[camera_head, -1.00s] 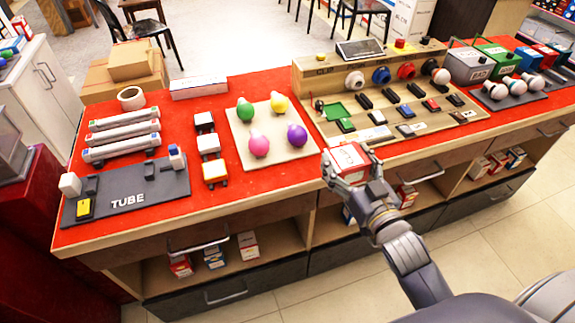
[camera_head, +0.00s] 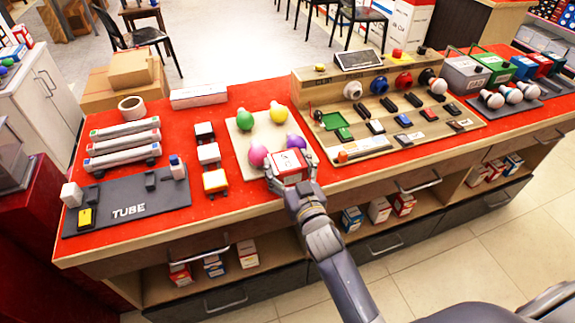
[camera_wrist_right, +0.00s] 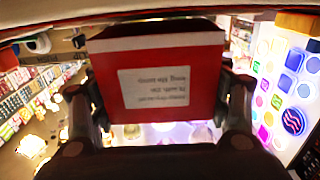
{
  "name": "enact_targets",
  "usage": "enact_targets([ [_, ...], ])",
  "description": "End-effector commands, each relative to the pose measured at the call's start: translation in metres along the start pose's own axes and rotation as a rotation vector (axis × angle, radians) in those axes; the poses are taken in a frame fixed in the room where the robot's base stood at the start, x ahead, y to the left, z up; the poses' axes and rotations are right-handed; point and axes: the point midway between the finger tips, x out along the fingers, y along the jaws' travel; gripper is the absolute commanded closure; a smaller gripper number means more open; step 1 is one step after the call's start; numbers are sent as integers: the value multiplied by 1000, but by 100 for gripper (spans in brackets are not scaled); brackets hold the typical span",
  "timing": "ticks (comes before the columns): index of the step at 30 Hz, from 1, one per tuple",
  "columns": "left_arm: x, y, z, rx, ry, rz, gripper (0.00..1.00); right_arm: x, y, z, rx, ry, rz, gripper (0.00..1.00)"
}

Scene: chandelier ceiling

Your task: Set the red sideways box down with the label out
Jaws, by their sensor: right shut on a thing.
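My right gripper (camera_head: 291,178) is shut on a red box (camera_head: 290,165) with a white face. It holds the box at the counter's front edge, in front of the board with coloured bulbs, and covers part of that board. In the right wrist view the red box (camera_wrist_right: 165,75) fills the middle between the two fingers. A white label with dark print (camera_wrist_right: 160,88) faces that camera, its text looking upside down. Whether the box touches anything below is hidden. My left gripper is not in view.
The red counter (camera_head: 225,105) carries the bulb board (camera_head: 240,140), a dark TUBE tray (camera_head: 128,210) and a wooden switch panel (camera_head: 375,155). Below, open shelves hold small boxes, including several on the left (camera_head: 248,253) and several in the middle (camera_head: 380,208). Drawer handles stick out along the front.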

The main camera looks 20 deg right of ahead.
Motion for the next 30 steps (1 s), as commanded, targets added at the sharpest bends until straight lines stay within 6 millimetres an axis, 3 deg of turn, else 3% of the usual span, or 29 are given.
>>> enact_targets([
  [10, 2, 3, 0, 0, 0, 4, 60, 0, 0, 3, 0, 3, 0, 56],
  [11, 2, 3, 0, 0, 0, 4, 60, 0, 0, 3, 0, 2, 0, 25],
  [13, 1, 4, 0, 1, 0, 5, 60, 0, 0, 3, 0, 1, 0, 9],
  [26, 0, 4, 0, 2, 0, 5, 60, 0, 0, 0, 0, 2, 0, 9],
  [30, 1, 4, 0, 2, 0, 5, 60, -10, 0, 2, 1, -1, 0, 9],
])
